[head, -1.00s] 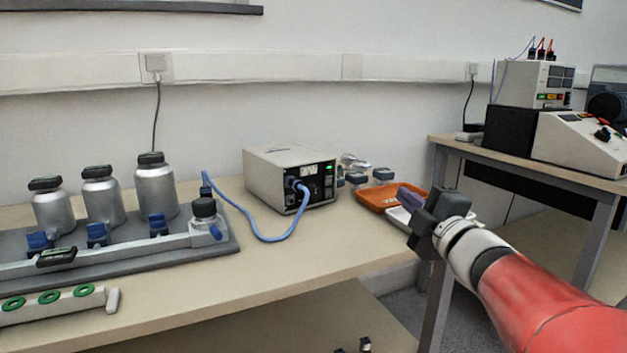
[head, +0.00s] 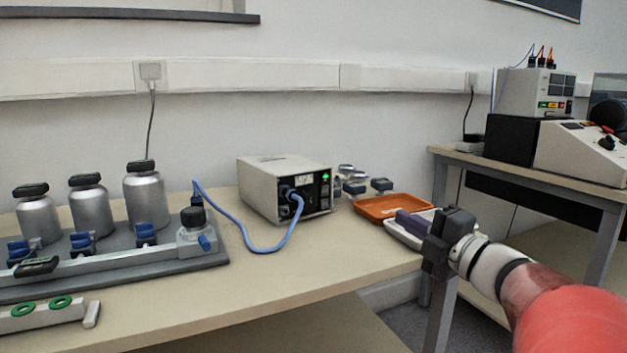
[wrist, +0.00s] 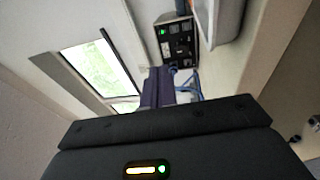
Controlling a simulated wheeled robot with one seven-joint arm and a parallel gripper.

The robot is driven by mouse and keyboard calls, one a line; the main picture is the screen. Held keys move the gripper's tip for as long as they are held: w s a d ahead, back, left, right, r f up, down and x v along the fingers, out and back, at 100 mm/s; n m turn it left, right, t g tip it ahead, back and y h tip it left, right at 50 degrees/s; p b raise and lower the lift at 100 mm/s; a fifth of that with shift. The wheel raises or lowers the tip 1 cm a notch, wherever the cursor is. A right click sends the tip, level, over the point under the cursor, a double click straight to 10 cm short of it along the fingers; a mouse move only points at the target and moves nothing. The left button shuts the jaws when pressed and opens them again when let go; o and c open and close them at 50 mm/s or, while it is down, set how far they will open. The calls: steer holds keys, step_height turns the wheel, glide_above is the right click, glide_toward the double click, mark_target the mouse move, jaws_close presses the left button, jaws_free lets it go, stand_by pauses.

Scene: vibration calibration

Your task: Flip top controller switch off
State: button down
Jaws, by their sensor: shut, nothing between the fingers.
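A beige controller box (head: 262,190) stands on the bench, its black front panel (head: 306,192) facing right. A green light is lit high on the panel, with small dark switches below it too small to tell their positions. A blue cable plugs into the panel. In the wrist view the panel (wrist: 175,44) shows beyond my fingers, with its green light lit. My gripper (head: 408,222) is to the right of the controller, apart from it, over the bench's right end. Its purple fingers are shut and empty; they also show in the wrist view (wrist: 157,86).
An orange tray (head: 372,211) and a white tray (head: 396,234) lie near my gripper. Silver bottles (head: 88,212) stand on a grey rig at left. A side table (head: 520,166) at right carries more instruments. Bare bench lies in front of the controller.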

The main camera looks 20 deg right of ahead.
mark_target(326, 175)
steer(key=x, duration=2.1)
steer(key=shift+w+a+p, duration=0.1)
steer(key=shift+w+p, duration=0.2)
steer(key=shift+p, duration=0.1)
